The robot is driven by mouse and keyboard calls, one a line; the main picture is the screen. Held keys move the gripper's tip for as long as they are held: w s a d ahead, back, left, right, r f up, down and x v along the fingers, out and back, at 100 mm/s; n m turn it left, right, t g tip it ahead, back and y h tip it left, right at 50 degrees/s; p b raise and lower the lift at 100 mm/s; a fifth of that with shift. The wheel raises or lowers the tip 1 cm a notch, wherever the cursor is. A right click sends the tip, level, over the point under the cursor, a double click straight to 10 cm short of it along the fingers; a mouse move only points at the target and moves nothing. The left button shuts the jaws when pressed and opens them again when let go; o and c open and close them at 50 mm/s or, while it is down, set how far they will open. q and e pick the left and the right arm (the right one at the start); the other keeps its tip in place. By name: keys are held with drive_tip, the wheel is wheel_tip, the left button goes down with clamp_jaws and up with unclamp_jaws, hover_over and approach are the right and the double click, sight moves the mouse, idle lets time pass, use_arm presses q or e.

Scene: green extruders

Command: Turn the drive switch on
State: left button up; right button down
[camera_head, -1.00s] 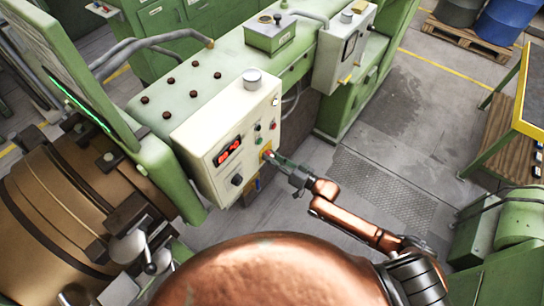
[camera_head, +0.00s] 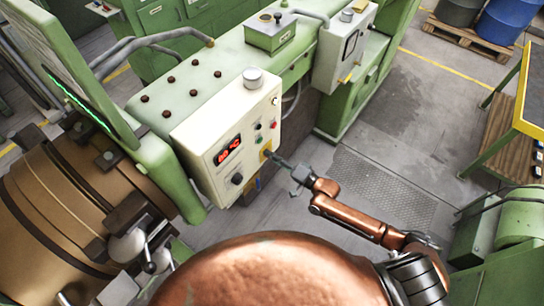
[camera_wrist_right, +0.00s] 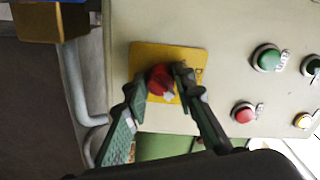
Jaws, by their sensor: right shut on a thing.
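The drive switch is a red knob (camera_wrist_right: 158,80) on a yellow plate (camera_wrist_right: 140,56), at the lower right of the cream control panel (camera_head: 210,150). In the head view the yellow plate (camera_head: 265,150) shows, while the knob is mostly hidden by my fingertips. My right gripper (camera_head: 274,158) reaches the panel from the right. In the right wrist view its two green fingers (camera_wrist_right: 163,80) are on either side of the red knob, shut on it. The knob's exact setting is hard to read. My left gripper is not in view.
A green button (camera_wrist_right: 267,57) and a red button (camera_wrist_right: 243,112) are close beside the switch. A lit red display (camera_head: 228,150) and a black knob (camera_head: 237,179) are on the panel's left. The floor (camera_head: 380,150) right of the machine is clear.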

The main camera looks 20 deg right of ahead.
drive_tip(key=shift+d+r, duration=0.1)
idle(0.3)
drive_tip(key=c, duration=1.7)
unclamp_jaws()
drive_tip(key=shift+o, duration=0.5)
drive_tip(key=v, duration=1.2)
drive_tip(key=shift+w, duration=0.1)
